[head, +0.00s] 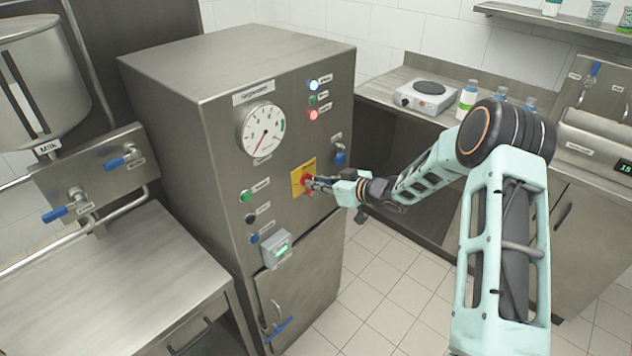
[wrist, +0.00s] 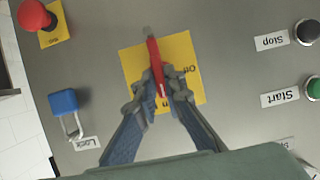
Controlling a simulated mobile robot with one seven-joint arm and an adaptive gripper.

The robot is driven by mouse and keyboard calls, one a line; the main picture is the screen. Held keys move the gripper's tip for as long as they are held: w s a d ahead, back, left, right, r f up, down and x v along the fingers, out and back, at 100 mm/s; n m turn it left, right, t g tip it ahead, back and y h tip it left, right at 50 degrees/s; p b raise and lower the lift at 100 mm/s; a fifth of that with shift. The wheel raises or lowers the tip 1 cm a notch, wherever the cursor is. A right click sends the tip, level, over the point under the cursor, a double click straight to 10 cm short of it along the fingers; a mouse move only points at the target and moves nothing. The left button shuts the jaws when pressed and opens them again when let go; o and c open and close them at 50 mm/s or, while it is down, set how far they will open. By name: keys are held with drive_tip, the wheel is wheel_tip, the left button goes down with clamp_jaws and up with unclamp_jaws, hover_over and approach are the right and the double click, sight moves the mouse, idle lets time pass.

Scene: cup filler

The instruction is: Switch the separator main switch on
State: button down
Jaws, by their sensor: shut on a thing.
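The separator (head: 250,50) is a steel cabinet with a round gauge (head: 262,131) on its front. Its main switch (head: 308,180) has a red handle on a yellow plate (head: 296,183). The wrist view shows the red handle (wrist: 154,54) standing upright in the picture, with "Off" lettering on the yellow plate (wrist: 131,65) to its right. My gripper (head: 313,183) has its fingers closed on the two sides of the handle; they also show in the wrist view (wrist: 161,88). The fingers hide the handle's lower part and some of the lettering.
A blue padlock (wrist: 64,103) and a red mushroom button (wrist: 35,15) are left of the switch in the wrist view. Black Stop (wrist: 307,32) and green Start (wrist: 314,88) buttons are to its right. A counter (head: 375,93) with a hotplate (head: 425,91) stands behind my arm.

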drive_tip(key=c, duration=2)
unclamp_jaws()
drive_tip(key=shift+d, duration=0.1)
drive_tip(key=v, duration=1.2)
drive_tip(key=shift+r, duration=0.1)
